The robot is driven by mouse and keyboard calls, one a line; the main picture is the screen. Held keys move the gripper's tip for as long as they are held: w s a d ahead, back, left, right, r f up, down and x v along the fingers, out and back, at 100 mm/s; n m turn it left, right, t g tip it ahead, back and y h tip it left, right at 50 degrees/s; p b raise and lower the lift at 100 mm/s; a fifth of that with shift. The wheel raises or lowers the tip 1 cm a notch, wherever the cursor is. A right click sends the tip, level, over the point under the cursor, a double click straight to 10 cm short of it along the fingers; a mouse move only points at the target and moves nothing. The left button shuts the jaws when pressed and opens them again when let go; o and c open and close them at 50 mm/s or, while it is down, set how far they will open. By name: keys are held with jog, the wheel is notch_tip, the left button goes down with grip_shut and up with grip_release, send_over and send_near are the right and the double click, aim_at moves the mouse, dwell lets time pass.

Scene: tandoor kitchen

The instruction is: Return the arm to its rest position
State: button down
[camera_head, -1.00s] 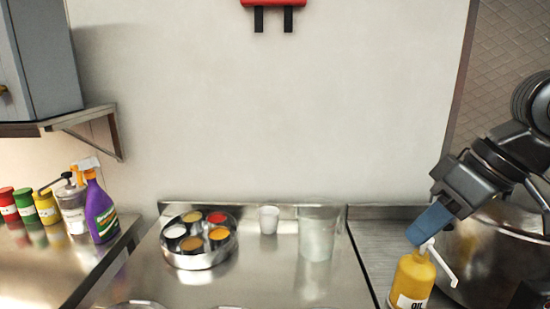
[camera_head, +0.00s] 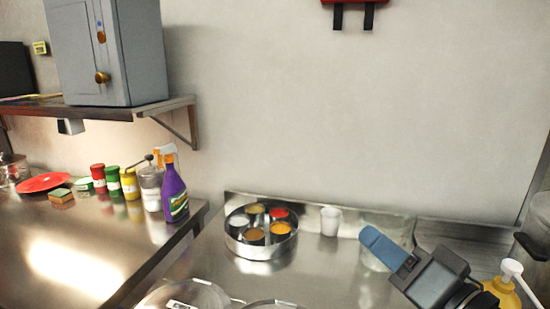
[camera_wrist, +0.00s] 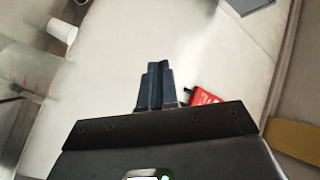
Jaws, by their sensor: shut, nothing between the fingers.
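My gripper (camera_head: 372,240) is at the lower right of the head view, its blue fingers shut with nothing between them, pointing up and left over the steel counter (camera_head: 318,268). It hides part of a clear container (camera_head: 377,262) behind it. In the wrist view my gripper (camera_wrist: 157,70) also shows shut and empty, against the pale wall (camera_wrist: 165,30). A yellow oil bottle (camera_head: 507,292) with a white pump stands right of my gripper, partly cut off.
A round spice tin (camera_head: 258,244) and a white cup (camera_head: 330,221) stand on the counter. A purple spray bottle (camera_head: 173,190) and several jars stand at left, under a shelf (camera_head: 120,110) bearing a grey cabinet (camera_head: 105,50). A large metal pot (camera_head: 535,240) is at the right edge.

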jog(key=s+d+f+m+h, duration=0.25)
jog(key=s+f+h, duration=0.45)
jog(key=s+f, duration=0.9)
jog(key=s+d+n+g, duration=0.1)
jog(key=s+d+n, duration=0.1)
jog(key=s, duration=0.8)
jog(key=s+d+n, duration=0.3)
jog(key=s+n, duration=0.1)
jog(key=s, duration=0.6)
jog(key=shift+f+n+g+h+b, duration=0.25)
jog(key=shift+n+g+h+b, duration=0.1)
jog(key=shift+g+h, duration=0.05)
